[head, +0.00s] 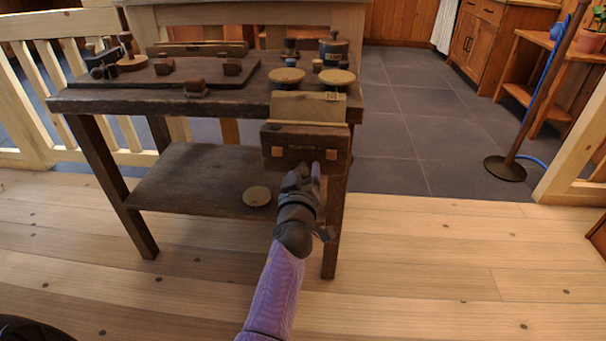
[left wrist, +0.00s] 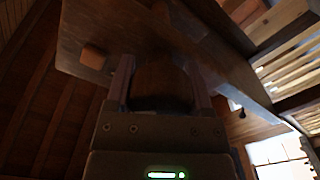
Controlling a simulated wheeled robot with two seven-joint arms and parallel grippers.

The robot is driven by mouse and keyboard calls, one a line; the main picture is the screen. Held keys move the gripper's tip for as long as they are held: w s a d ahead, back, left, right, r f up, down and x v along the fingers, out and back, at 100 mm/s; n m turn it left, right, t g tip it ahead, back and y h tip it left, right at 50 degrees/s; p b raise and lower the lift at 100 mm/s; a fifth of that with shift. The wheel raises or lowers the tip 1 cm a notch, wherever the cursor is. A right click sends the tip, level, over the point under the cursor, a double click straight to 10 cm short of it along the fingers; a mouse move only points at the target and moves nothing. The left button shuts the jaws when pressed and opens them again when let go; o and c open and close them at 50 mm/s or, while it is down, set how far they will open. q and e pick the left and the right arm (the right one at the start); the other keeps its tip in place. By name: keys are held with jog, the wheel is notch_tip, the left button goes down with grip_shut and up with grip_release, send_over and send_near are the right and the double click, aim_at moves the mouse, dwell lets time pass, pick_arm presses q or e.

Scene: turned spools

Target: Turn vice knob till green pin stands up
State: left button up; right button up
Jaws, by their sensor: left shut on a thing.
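The vice (head: 283,151) is at the front right end of the dark workbench, with a dark wooden front jaw and a pale block (head: 290,106) behind it. My left gripper (head: 310,170) reaches up to the front of this jaw, and its arm hides most of what it holds in the head view. In the left wrist view its two fingers stand on either side of a dark brown rounded knob (left wrist: 163,84) under the jaw board (left wrist: 105,30). The gripper is shut on that knob. I cannot make out a green pin in either view. My right gripper is not in view.
The workbench (head: 230,104) carries a dark board (head: 150,75), small wooden pieces and a dark pot (head: 334,52). Two round tan discs (head: 287,76) are above the vice. Another disc (head: 257,196) lies on the lower shelf (head: 180,185).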

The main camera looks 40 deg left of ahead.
pick_arm(q)
jog(key=shift+c, duration=0.4)
jog(key=shift+m, duration=0.3)
